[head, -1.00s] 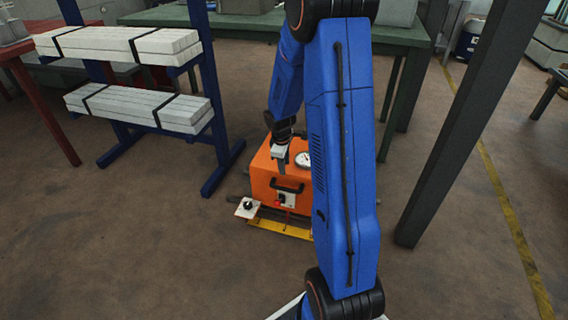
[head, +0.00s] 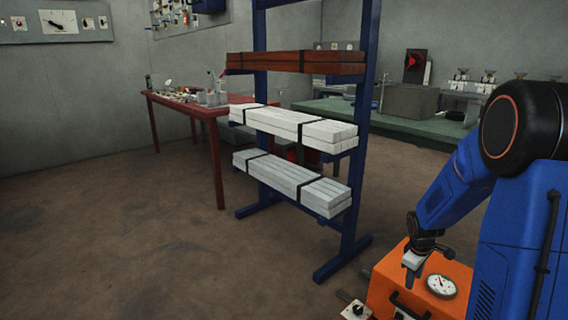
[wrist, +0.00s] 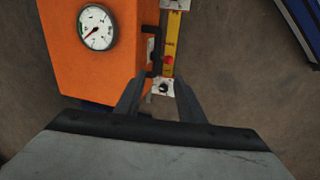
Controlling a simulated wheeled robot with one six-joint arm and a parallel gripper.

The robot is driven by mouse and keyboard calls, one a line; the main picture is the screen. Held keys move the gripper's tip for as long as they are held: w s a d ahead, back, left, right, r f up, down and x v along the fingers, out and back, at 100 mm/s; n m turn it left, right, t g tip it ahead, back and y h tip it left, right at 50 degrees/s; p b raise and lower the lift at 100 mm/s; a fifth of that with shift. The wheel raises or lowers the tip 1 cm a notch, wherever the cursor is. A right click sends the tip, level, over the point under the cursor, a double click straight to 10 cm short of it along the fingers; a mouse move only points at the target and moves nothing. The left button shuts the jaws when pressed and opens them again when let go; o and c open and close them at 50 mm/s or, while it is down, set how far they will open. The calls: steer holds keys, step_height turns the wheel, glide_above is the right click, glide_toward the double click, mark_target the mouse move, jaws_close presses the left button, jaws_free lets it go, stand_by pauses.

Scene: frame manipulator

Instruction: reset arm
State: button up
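My arm comes in from the right edge of the head view, and my gripper (head: 412,270) points down beside the orange box (head: 385,284) with a round white gauge (head: 441,286). In the wrist view my gripper (wrist: 158,88) has its two fingers apart with nothing held between them. Beyond the fingers lie the orange box (wrist: 85,62), its gauge (wrist: 97,27), a yellow strip (wrist: 172,50) with a red button, and a small white plate with a black knob (wrist: 163,88). I cannot tell the exact gap between fingertips and box.
A blue rack (head: 368,130) holds strapped white bars (head: 295,126) and reddish-brown bars (head: 295,63), left of my arm. A red table (head: 180,108) with small items stands behind it. A green table (head: 390,120) is at the back. The floor (head: 130,235) at left is open.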

steer(key=s+a+r+m, duration=0.2)
steer(key=s+a+r, duration=0.4)
steer(key=r, duration=0.4)
steer(key=s+a+r+m+t, duration=0.1)
steer(key=s+a+r, duration=0.3)
steer(key=s, duration=0.4)
steer(key=s+a+r+m+t+y, duration=0.1)
steer(key=s+a+r, duration=0.3)
steer(key=s, duration=0.4)
steer(key=s+a+r+m+t, duration=0.1)
steer(key=s+a+r+m, duration=0.2)
steer(key=s, duration=0.5)
steer(key=shift+a+r+y, duration=0.4)
steer(key=shift+a+r, duration=0.35)
steer(key=shift+a, duration=0.25)
